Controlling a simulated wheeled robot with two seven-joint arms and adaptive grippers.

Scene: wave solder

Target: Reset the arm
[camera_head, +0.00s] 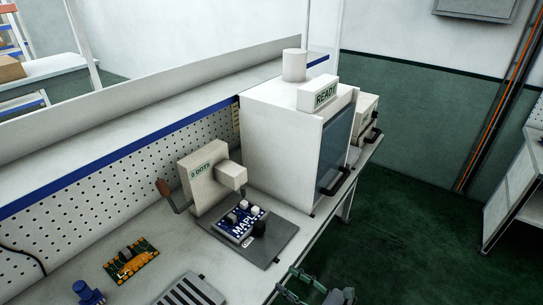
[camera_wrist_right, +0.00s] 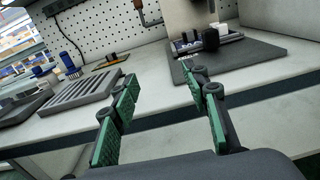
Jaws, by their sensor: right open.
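My right gripper (camera_head: 312,285) shows at the bottom of the head view, in front of the bench edge. In the right wrist view its two green-padded fingers (camera_wrist_right: 162,115) stand apart with nothing between them. The gripper is open and empty. My left gripper is in neither view.
The workbench (camera_head: 150,240) holds a blue board (camera_head: 240,222) on a dark mat (camera_head: 278,240) beside a "2 DOTS" dispenser (camera_head: 203,172). A white "READY" machine (camera_head: 282,145) stands behind. An orange board (camera_head: 131,261), grey slotted rack (camera_head: 190,291) and blue item (camera_head: 88,293) lie left.

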